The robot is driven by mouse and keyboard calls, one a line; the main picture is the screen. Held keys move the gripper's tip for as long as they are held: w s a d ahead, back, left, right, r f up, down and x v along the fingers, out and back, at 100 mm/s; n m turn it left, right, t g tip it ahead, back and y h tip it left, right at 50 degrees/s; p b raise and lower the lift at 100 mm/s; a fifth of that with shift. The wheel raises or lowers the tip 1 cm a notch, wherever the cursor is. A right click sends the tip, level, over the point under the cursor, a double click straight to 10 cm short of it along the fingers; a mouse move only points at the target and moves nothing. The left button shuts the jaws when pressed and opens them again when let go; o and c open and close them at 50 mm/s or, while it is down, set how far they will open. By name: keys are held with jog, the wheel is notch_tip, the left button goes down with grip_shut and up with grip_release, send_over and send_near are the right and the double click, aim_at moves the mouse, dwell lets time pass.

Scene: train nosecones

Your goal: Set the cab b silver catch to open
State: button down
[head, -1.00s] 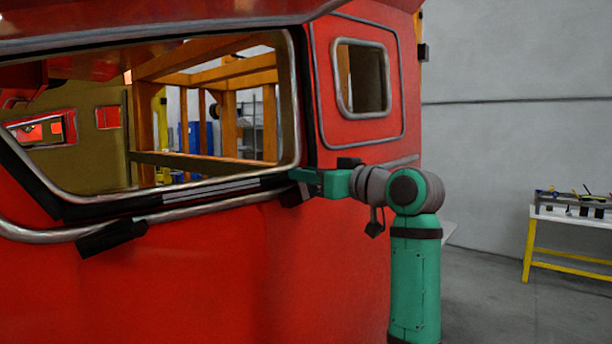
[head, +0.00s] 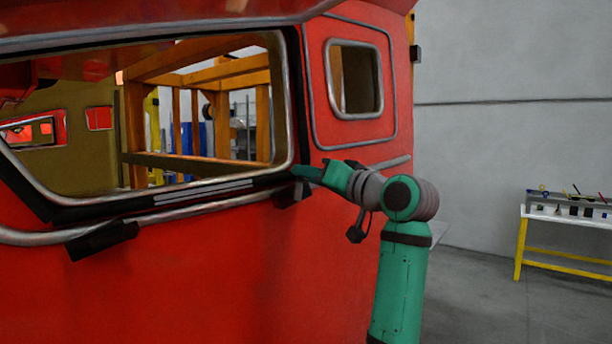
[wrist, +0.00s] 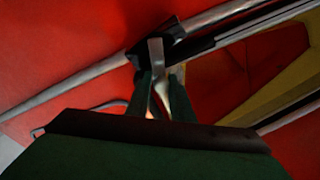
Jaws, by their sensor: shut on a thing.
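The red cab (head: 200,270) fills the left and middle of the head view, with a large window framed in silver. My gripper (head: 300,172) is at the lower right corner of that window. In the wrist view my gripper (wrist: 160,98) has its two green fingers close together around a silver catch (wrist: 156,55). The catch sits by a black bracket (wrist: 150,42) on the silver rail. In the head view the catch is hidden behind my gripper, and I cannot tell its exact setting.
A second black bracket (head: 102,241) juts out under the window at the left. A smaller side window (head: 357,78) is above my arm. A white-topped bench with yellow legs (head: 565,212) stands at the far right. The floor between is clear.

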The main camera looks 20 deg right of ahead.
dwell(0.4)
jog(key=c, duration=1.6)
grip_release()
jog(key=shift+c, duration=0.2)
